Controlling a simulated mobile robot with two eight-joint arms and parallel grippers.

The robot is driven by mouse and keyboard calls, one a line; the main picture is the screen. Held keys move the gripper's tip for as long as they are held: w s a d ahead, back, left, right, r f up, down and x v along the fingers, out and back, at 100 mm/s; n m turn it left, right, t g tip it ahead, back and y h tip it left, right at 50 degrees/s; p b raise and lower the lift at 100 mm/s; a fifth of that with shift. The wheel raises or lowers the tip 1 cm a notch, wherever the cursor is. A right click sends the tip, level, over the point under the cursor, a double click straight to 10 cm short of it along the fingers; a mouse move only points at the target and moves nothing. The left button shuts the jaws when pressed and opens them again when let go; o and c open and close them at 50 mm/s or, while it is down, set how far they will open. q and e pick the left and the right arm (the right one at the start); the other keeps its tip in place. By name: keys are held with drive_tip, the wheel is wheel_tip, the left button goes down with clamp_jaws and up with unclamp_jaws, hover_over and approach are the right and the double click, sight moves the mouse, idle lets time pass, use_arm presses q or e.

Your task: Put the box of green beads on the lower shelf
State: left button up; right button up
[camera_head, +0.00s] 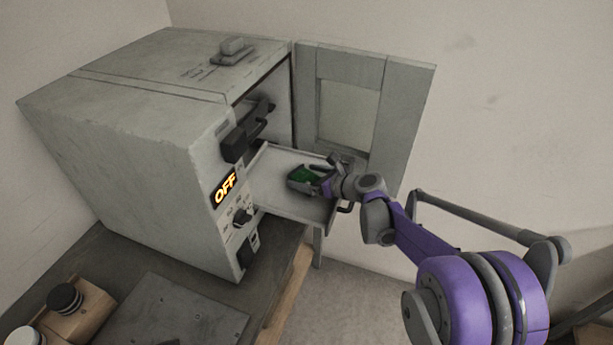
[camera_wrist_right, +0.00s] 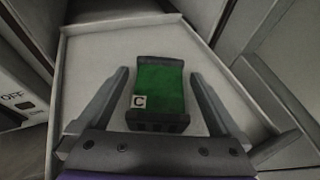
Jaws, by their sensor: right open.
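The box of green beads (camera_head: 303,174) sits on the pulled-out lower shelf (camera_head: 277,161) of the grey oven-like cabinet (camera_head: 160,130). In the right wrist view the box (camera_wrist_right: 160,88) is green with dark ends and a white label "C", and it lies on the pale shelf (camera_wrist_right: 85,50). My right gripper (camera_head: 318,178) is at the box. In the wrist view its two fingers (camera_wrist_right: 162,95) stand apart, one on each side of the box, with gaps between fingers and box. The left gripper is not in view.
The cabinet door (camera_head: 400,95) with a window stands open behind the shelf. A dark handle (camera_head: 247,130) and an "OFF" display (camera_head: 224,188) are on the cabinet front. A dark worktop (camera_head: 190,300) holds a tan object with a black knob (camera_head: 66,298).

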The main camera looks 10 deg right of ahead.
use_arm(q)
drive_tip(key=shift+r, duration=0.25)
use_arm(e)
drive_tip(key=shift+r, duration=0.25)
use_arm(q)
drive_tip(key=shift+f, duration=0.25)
use_arm(e)
drive_tip(key=v, duration=1.2)
drive_tip(key=shift+f, duration=0.2)
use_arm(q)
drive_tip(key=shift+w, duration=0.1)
use_arm(e)
drive_tip(key=s+a+n, duration=0.1)
drive_tip(key=s+a+f+n+g, duration=0.1)
drive_tip(key=s+n, duration=0.1)
drive_tip(key=s+a+n, duration=0.1)
drive_tip(key=n, duration=0.1)
drive_tip(key=shift+s+a+f+g, duration=0.3)
drive_tip(key=shift+s+f+g, duration=0.05)
drive_tip(key=shift+s+g, duration=0.05)
drive_tip(key=s+f+n+g+h, duration=0.2)
drive_tip(key=s+f+n+h, duration=0.1)
drive_tip(key=s+n, duration=0.8)
drive_tip(key=s+f+n+g+h, duration=0.2)
drive_tip(key=s+f+n+h, duration=0.2)
drive_tip(key=s+n, duration=0.8)
wheel_tip(320, 180, down, 2)
drive_tip(key=shift+s+f+n, duration=0.1)
drive_tip(key=shift+s+n, duration=0.2)
drive_tip(key=shift+n, duration=0.4)
